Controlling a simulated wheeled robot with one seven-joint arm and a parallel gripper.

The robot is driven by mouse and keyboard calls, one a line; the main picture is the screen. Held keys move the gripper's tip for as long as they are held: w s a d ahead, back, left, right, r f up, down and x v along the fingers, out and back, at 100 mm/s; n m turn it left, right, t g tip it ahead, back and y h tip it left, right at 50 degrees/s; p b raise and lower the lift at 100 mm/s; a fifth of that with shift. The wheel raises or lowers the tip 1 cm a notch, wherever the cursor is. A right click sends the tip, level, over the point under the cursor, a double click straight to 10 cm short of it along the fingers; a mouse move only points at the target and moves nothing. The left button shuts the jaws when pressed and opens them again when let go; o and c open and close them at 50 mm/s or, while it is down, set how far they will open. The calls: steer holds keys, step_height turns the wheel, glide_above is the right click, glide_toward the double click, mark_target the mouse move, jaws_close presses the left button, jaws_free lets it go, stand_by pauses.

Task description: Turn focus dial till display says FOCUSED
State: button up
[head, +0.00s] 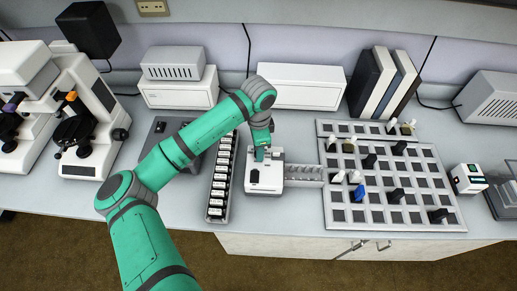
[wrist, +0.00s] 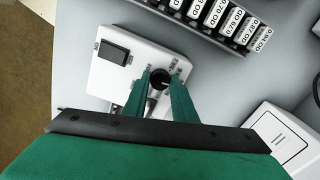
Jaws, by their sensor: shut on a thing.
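The white instrument box (head: 264,187) stands on the bench in the middle of the head view, and it fills the upper left of the wrist view (wrist: 106,76). A dark rectangular panel (wrist: 113,52) sits on its top; I can read no text on it. The black round focus dial (wrist: 160,77) is on the same box. My gripper (head: 262,154) comes down over the box from above. In the wrist view its two green fingers stand on either side of the dial, shut on it. The dial is hidden behind my gripper in the head view.
A rack of labelled filters (head: 219,180) stands close on the left of the box, and a small grey tray (head: 304,174) adjoins its right. A large grid board (head: 375,217) with several pegs lies further right. Microscopes (head: 93,133) stand at the far left.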

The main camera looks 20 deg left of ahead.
steer(key=shift+m, duration=0.6)
steer(key=o, duration=1)
steer(key=shift+o, duration=0.2)
step_height(320, 180, up, 11)
steer(key=shift+f, duration=0.1)
